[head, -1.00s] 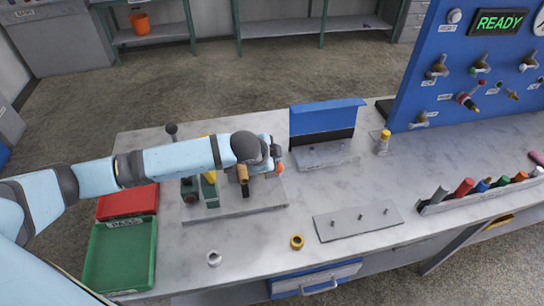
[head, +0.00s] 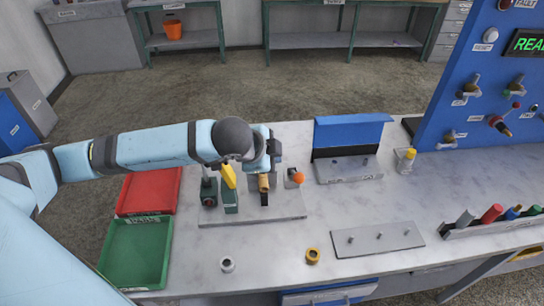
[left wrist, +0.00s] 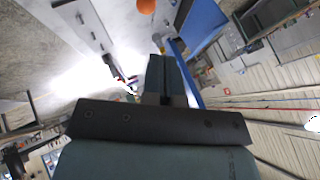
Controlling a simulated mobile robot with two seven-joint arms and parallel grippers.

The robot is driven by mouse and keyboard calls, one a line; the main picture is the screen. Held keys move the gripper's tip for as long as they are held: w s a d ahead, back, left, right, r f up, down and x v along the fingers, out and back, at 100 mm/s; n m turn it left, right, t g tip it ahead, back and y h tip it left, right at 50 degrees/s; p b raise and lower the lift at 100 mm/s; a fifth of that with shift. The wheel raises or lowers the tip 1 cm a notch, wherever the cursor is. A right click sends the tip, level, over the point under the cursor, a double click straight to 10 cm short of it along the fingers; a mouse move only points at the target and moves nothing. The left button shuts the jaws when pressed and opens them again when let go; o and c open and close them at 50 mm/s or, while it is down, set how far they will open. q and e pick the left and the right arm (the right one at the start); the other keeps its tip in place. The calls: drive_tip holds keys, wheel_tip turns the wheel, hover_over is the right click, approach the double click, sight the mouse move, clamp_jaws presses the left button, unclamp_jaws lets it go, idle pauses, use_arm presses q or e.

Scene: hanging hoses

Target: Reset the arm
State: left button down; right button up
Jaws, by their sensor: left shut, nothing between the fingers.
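My left arm reaches in from the left over the bench fixture (head: 285,212). Its gripper (head: 276,150) is small and partly hidden behind the wrist in the head view. In the left wrist view the two fingers (left wrist: 167,62) lie together, shut, with nothing held. The gripper appears above the back of the fixture; whether it touches anything there I cannot tell. A yellow lever (head: 229,176) on a green block, a brass-coloured part (head: 264,183) and an orange knob (head: 298,178) show below the arm. My right gripper is not in view.
A red tray (head: 148,192) and a green tray (head: 137,254) are at the left. A blue valve panel (head: 455,100) stands at the right. The bench (head: 420,190) is clear mid-right.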

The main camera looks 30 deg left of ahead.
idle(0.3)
use_arm(q)
drive_tip(key=s+d+f+n+t+h+p, duration=0.15)
drive_tip(key=s+d+f+n+h, duration=0.3)
drive_tip(key=d+f, duration=0.55)
drive_tip(key=s+a+f+n+y, duration=0.1)
drive_tip(key=s+f, duration=0.3)
drive_tip(key=s+a+f+n+t+y, duration=0.1)
drive_tip(key=s+f+n, duration=0.1)
drive_tip(key=s+f, duration=0.3)
drive_tip(key=s+a+f+n+t+y, duration=0.1)
drive_tip(key=s+f+n, duration=0.1)
drive_tip(key=s+f, duration=0.2)
drive_tip(key=shift+s+a+f, duration=0.15)
drive_tip(key=shift+s+f, duration=0.25)
